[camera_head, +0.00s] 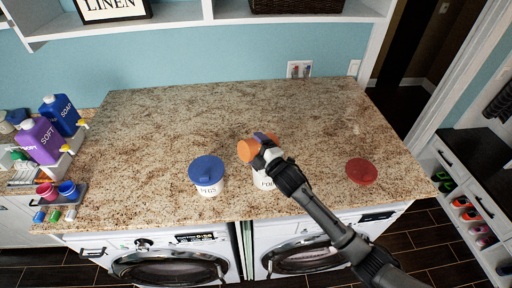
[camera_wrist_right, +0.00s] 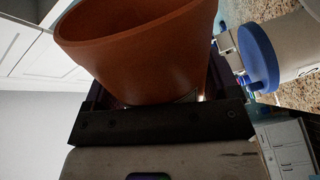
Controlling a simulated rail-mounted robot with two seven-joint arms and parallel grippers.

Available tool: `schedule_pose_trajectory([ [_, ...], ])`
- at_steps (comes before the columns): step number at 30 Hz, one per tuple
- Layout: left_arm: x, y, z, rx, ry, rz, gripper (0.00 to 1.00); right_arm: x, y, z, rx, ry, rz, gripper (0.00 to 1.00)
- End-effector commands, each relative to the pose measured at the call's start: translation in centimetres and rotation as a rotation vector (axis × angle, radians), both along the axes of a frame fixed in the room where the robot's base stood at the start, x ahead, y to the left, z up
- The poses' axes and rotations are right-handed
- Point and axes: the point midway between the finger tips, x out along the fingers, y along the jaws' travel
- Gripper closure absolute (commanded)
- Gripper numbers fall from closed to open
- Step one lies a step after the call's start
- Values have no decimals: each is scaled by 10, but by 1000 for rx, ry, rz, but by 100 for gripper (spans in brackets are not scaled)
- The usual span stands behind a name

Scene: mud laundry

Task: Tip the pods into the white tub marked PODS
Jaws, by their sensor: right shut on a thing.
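My right gripper (camera_head: 264,151) is shut on an orange cup (camera_head: 248,150), which fills the top of the right wrist view (camera_wrist_right: 140,50). The cup is tilted on its side above the white tub marked PODS (camera_head: 262,182). The tub stands near the counter's front edge; my gripper and the cup hide its mouth and part of its lettering. A small purple-blue patch shows beside the cup, too small to identify. I cannot see inside the cup or tub, so no pods can be made out. My left gripper is out of view.
A white tub marked PEGS with a blue lid (camera_head: 206,169) stands just left of the PODS tub. A red lid (camera_head: 361,171) lies to the right on the granite counter (camera_head: 220,115). Purple (camera_head: 40,141) and blue bottles (camera_head: 60,115) stand far left. The counter's back is clear.

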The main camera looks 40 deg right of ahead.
Motion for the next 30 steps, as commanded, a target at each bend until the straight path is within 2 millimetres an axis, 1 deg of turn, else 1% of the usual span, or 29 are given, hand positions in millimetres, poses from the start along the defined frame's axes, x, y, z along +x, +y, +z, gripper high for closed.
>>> schedule_pose_trajectory([
  [1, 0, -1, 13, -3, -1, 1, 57, 0, -1, 12, -95, 1, 2, 57],
  [5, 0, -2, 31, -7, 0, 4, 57, 0, -1, 26, -368, 3, 1, 57],
  [11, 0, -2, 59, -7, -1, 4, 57, 0, -1, 47, -824, 8, 2, 57],
  [13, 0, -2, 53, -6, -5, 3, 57, 0, -1, 48, -999, 6, 1, 57],
  [18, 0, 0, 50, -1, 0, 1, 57, 1, -1, 67, -1399, 9, -2, 57],
  [21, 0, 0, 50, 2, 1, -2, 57, 1, -1, 76, -1604, 13, -3, 57],
  [25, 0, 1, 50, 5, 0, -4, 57, 0, -1, 83, -1786, 17, -3, 57],
  [27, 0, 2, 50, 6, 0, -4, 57, 0, 0, 84, -1839, 19, -2, 57],
  [30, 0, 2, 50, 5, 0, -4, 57, 0, 0, 85, -1874, 21, -1, 57],
])
